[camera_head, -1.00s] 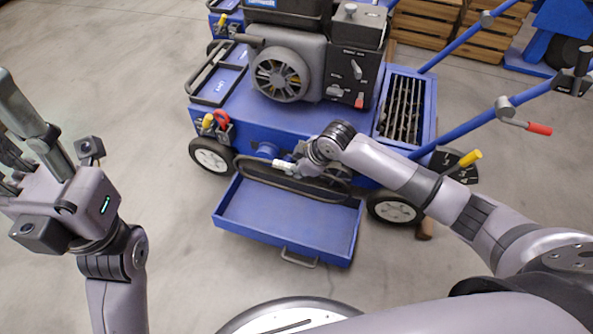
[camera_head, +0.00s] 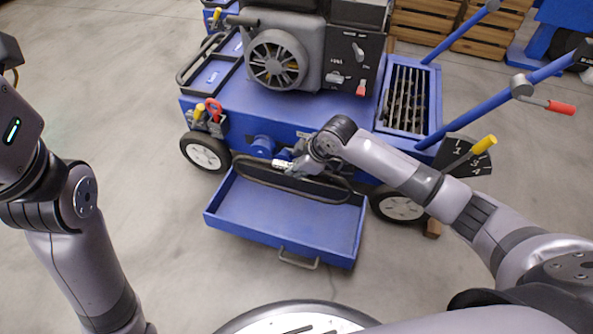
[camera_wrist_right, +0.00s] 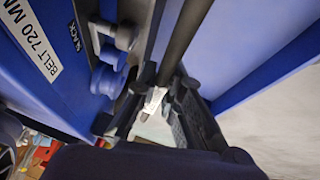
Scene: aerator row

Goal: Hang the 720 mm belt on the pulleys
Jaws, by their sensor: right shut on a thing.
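The black belt (camera_head: 325,198) is a long loop along the side of the blue machine, above the open tray. My right gripper (camera_head: 287,166) is shut on it near its upper run, beside a white tag. In the right wrist view, the belt (camera_wrist_right: 186,38) runs down between the fingers of this gripper (camera_wrist_right: 152,108). A round blue pulley (camera_head: 263,145) sticks out of the machine side, left of the gripper; blue round parts (camera_wrist_right: 108,78) show close by in the wrist view. I cannot tell whether the belt touches any pulley. My left gripper is out of the picture.
A blue tray (camera_head: 285,220) with a handle juts out below the belt. A label reading "BELT 720 MM" (camera_wrist_right: 32,40) is on the machine. A red-handled lever (camera_head: 560,107) and a yellow-handled lever (camera_head: 484,145) stand at the right. The floor left of the machine is clear.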

